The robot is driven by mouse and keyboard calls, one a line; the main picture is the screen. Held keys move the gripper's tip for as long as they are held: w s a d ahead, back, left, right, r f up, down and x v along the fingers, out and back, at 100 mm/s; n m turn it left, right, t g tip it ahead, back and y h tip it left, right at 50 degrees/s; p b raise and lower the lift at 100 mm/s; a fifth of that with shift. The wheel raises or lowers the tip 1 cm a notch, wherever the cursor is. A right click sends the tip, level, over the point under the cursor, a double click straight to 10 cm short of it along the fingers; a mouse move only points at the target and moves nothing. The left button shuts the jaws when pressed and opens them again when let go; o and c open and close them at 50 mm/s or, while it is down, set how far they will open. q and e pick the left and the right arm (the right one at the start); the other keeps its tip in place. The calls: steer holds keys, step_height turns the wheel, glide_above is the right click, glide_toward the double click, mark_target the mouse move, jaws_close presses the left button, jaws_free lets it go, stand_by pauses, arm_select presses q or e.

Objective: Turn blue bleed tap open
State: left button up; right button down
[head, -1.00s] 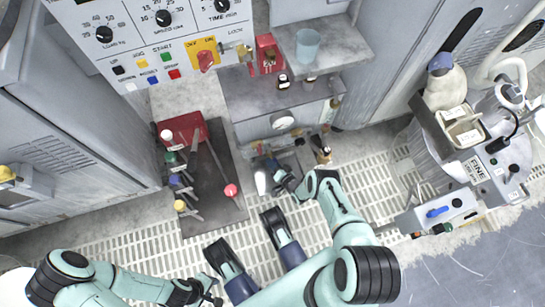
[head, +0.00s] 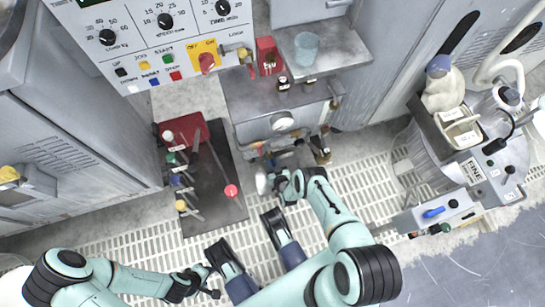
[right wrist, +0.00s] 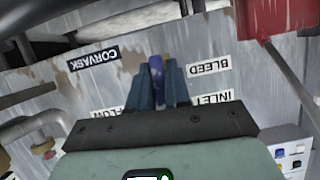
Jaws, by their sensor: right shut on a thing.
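The blue bleed tap (right wrist: 157,66) shows in the right wrist view as a blue handle beside the "BLEED" label (right wrist: 208,64). My right gripper (right wrist: 160,75) is shut on it, one dark finger on each side. In the head view my right gripper (head: 272,184) is low in front of the grey cabinet, and the tap there is hidden by the gripper and too small to make out. My left gripper (head: 208,281) is low at the left, away from the tap, and its small dark fingertips look apart and empty.
Slatted floor lies below.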

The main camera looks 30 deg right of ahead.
steer(key=shift+n, duration=0.3)
stand_by(0.4)
steer(key=c, duration=1.2)
jaws_free()
steer(key=shift+s, duration=0.1)
steer(key=shift+o, duration=0.2)
arm_select(q)
steer(key=shift+s, duration=0.1)
